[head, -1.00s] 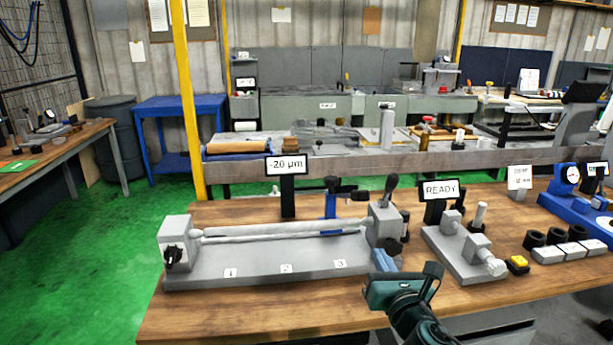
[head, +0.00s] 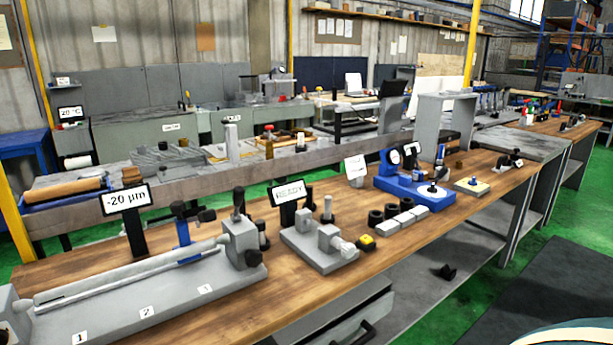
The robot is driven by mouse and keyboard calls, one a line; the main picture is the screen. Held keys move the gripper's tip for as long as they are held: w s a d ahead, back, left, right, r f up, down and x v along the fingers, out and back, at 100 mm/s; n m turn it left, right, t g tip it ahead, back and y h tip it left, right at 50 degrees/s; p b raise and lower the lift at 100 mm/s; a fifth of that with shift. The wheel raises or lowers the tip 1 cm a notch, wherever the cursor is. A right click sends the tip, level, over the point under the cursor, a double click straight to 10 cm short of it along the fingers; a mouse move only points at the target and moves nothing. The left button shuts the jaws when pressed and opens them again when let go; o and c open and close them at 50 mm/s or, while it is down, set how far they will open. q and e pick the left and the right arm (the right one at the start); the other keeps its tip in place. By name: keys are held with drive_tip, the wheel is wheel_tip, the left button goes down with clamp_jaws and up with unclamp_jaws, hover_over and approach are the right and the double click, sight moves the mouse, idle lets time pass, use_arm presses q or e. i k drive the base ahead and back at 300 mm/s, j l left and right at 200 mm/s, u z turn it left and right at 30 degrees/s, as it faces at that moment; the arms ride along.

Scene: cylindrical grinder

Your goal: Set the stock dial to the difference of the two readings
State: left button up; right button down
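A long grey fixture (head: 150,290) with a slim pale rod (head: 125,277) and marks 1, 2 and 3 lies on the wooden bench at left. A black knob on its left end block is cut by the left edge. A display reading -20 µm (head: 126,199) stands behind it. A smaller grey fixture (head: 318,248) has a display (head: 288,191) behind it, its text blurred. A blue stand (head: 415,188) carries a dial gauge (head: 394,157) and a white round dial (head: 432,190); their marks are too small to read. Neither gripper is in view.
A yellow button (head: 366,241), black rings (head: 376,217) and pale blocks (head: 400,220) sit mid-bench. A tilted white card (head: 356,167) stands behind them. A grey frame (head: 427,125) stands behind the blue stand. The front right strip of the wooden bench (head: 440,222) is clear.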

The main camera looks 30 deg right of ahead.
sight(473, 182)
drive_tip(key=z, duration=2.1)
